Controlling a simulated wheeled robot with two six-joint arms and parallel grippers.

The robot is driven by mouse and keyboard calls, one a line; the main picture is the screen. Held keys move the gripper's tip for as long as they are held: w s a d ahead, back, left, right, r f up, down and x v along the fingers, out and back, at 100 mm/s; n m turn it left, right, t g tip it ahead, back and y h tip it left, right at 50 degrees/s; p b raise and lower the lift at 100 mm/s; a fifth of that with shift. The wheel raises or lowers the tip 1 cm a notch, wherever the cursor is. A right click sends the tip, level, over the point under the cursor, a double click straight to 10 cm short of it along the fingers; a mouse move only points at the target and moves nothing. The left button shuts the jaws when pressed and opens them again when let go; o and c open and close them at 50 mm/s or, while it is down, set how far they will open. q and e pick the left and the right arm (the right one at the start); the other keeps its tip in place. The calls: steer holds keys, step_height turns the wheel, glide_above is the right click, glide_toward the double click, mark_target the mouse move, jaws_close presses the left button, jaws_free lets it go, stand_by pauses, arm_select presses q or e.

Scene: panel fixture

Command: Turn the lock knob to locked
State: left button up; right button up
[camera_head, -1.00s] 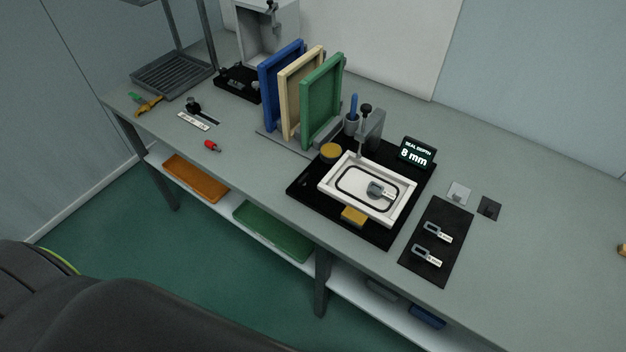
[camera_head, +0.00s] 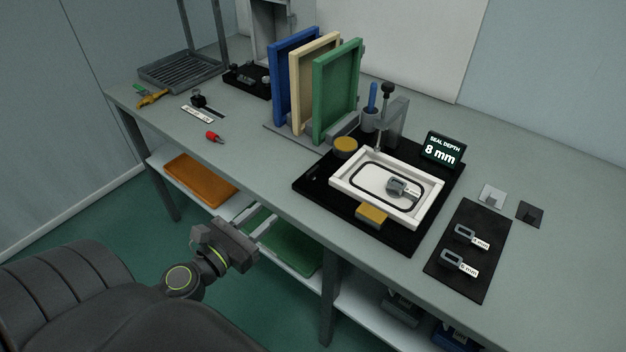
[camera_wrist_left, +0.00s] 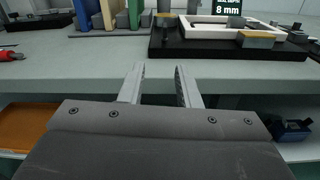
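Nothing in view is labelled as the lock knob. A black knob (camera_head: 198,100) stands on a slotted slide with a white label strip at the left of the bench. Another black knob (camera_head: 388,89) tops the post beside the white frame (camera_head: 425,212). A black block with small knobs (camera_head: 248,79) sits at the back; its details are too small to read. My left gripper (camera_head: 266,221) is in front of the bench edge, apart from all of these. The left wrist view shows its fingers (camera_wrist_left: 159,76) spread and empty, facing the bench front. My right gripper is not in view.
Blue, cream and green panels (camera_head: 337,92) stand upright mid-bench. A display (camera_head: 443,150) reads "SEAL DEPTH 8 mm". A red object (camera_head: 214,137) lies near the front edge. A lower shelf holds an orange tray (camera_head: 199,180) and a green tray (camera_head: 290,245). The front left bench top is mostly clear.

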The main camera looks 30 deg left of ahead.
arm_select(q)
steer(key=n+p, duration=0.1)
steer(key=p, duration=0.4)
glide_toward(307, 176)
steer(key=w, duration=0.2)
steer(key=w+p, duration=0.1)
steer(key=w, duration=0.2)
steer(key=w+p, duration=0.1)
steer(key=w, duration=0.3)
steer(key=w+d+p, duration=0.1)
steer(key=w, duration=0.2)
steer(key=shift+w, duration=0.15)
jaws_close()
